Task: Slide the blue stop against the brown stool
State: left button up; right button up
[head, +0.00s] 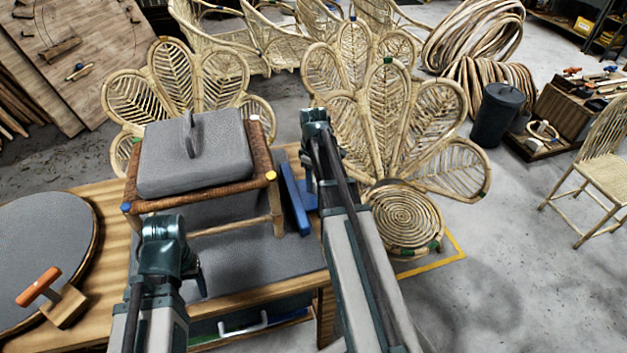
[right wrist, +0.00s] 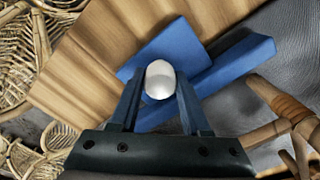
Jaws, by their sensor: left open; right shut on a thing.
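The blue stop (head: 295,200) is a long bar with a flat foot, standing on the table just right of the brown stool (head: 131,190). In the right wrist view the stop (right wrist: 235,66) has a white knob (right wrist: 160,78). My right gripper (right wrist: 160,92) is shut on this knob; in the head view my forearm hides its fingers. The stool's wrapped rail and legs (right wrist: 284,104) show at the right of the wrist view, with grey surface visible between stool and bar. A grey cushion (head: 205,150) lies on the stool. My left gripper (head: 198,282) is open and empty, in front of the stool.
The wooden table (head: 95,250) carries a grey mat (head: 255,262). A round grey board (head: 45,235) and an orange-handled tool (head: 60,300) lie at the left. Rattan chairs (head: 405,130) stand close behind and right of the table.

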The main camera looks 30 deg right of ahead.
aim_at(300, 195)
grip_shut()
dwell(0.3)
dwell(0.6)
jog(key=a, duration=0.2)
jog(key=w+a, duration=0.1)
jog(key=a, duration=0.1)
jog(key=shift+a, duration=0.25)
jog(key=o, duration=1)
grip_release()
jog(key=shift+o, duration=0.2)
